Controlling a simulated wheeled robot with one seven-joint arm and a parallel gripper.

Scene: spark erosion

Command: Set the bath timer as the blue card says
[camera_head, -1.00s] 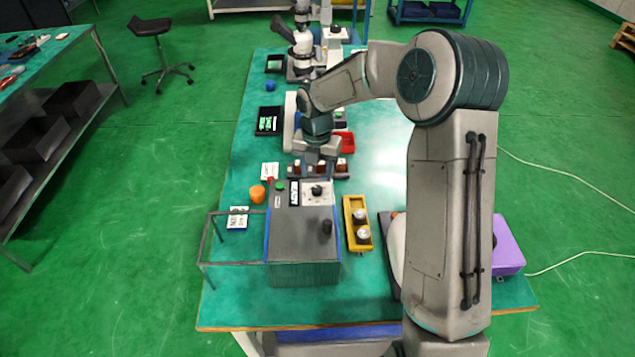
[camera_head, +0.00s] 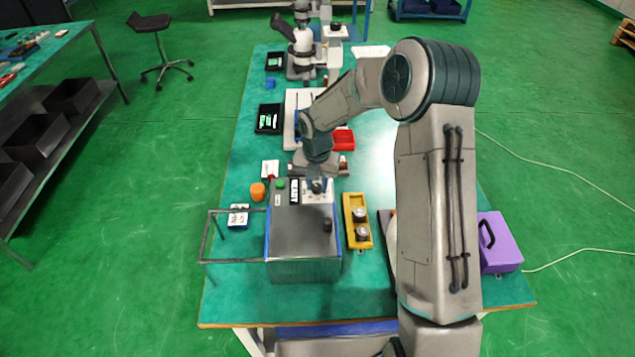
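A grey machine box (camera_head: 300,235) stands near the front of the green table. Its rear panel holds a white dial plate (camera_head: 312,198) with a dark knob, a small dark display (camera_head: 294,192) and a green button (camera_head: 280,184). I cannot tell which part is the bath timer. My gripper (camera_head: 318,185) points down at the knob and partly hides it; I cannot tell whether it touches it or how far its fingers are apart. A white card with a blue lower edge (camera_head: 238,216) lies left of the box; its marks are too small to read.
A yellow tray (camera_head: 348,212) with two metal-topped pieces is on the right. A purple case (camera_head: 500,242) sits at the right edge. A red bin (camera_head: 343,139) lies behind.

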